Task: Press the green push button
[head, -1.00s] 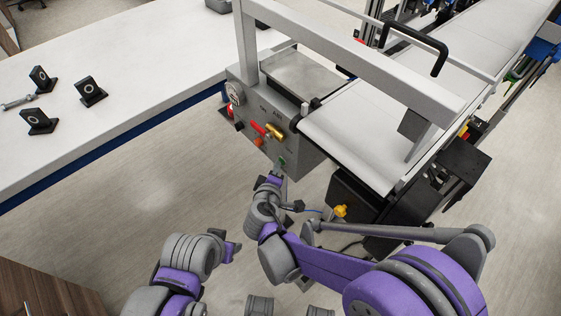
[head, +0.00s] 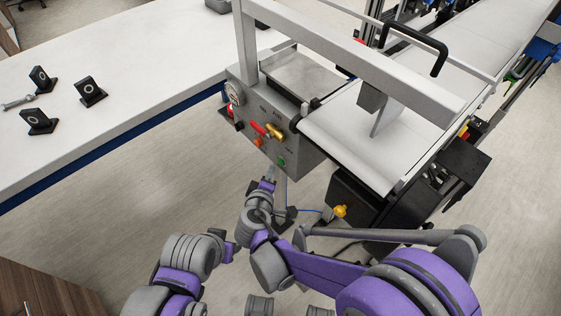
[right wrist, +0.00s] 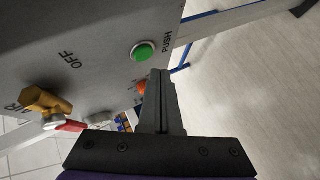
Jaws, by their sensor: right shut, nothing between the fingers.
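The green push button (head: 281,161) sits low on the front of the grey control box (head: 300,150). In the right wrist view the green button (right wrist: 144,51) shows large beside the word PUSH. My right gripper (head: 270,172) is below and a little left of the button, apart from it in the head view. In the right wrist view its fingers (right wrist: 160,78) are shut and empty, with the tips just below the button. I cannot tell the exact gap in depth. My left arm (head: 190,255) shows at the bottom, but its fingers cannot be made out clearly.
An orange button (head: 257,142), a red lever (head: 258,128) and a brass valve (head: 275,131) are beside the green button. A conveyor belt (head: 350,145) runs to the back right. A white table (head: 130,75) with black blocks stands at the left.

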